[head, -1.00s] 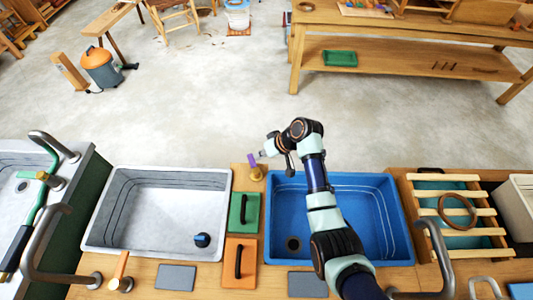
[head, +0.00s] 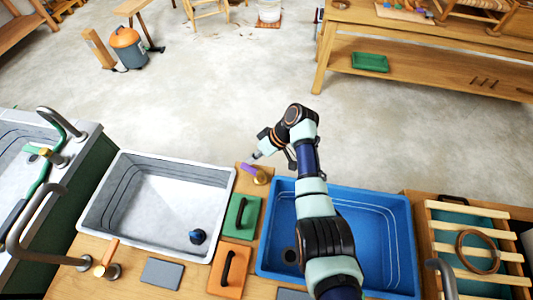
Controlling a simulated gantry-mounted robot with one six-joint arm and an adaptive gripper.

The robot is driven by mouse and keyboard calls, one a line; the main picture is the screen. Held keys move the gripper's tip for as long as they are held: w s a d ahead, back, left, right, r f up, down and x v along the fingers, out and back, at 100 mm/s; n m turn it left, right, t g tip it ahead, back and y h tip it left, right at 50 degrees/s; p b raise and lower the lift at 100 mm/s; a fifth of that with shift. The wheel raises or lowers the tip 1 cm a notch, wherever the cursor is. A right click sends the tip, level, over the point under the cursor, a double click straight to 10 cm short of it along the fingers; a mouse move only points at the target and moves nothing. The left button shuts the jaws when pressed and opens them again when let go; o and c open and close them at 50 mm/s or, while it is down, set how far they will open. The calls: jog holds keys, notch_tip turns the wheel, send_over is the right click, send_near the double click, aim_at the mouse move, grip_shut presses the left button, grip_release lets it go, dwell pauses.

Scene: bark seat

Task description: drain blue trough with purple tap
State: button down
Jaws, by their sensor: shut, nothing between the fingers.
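The blue trough (head: 402,245) is set in the wooden counter, partly hidden under my arm. A dark round drain (head: 290,256) shows at its near left corner; I cannot tell whether water stands in it. The purple tap handle (head: 247,168) sits on a brass base (head: 261,178) on the wooden strip at the trough's back left corner. The handle points left and slightly away from the base. My gripper (head: 254,157) is shut and empty, just behind the handle. I cannot tell whether its tip touches the handle.
A white trough (head: 112,190) with a dark blue plug (head: 197,237) lies to the left. Green (head: 240,217) and orange (head: 230,270) handled blocks stand between the troughs. A slatted rack (head: 478,232) is at the right. Open floor lies behind the counter.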

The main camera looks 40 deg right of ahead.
jog(key=shift+w+a+r+p, duration=0.1)
jog(key=shift+a+p, duration=0.7)
jog(key=shift+a, duration=0.15)
jog(key=v, duration=1.2)
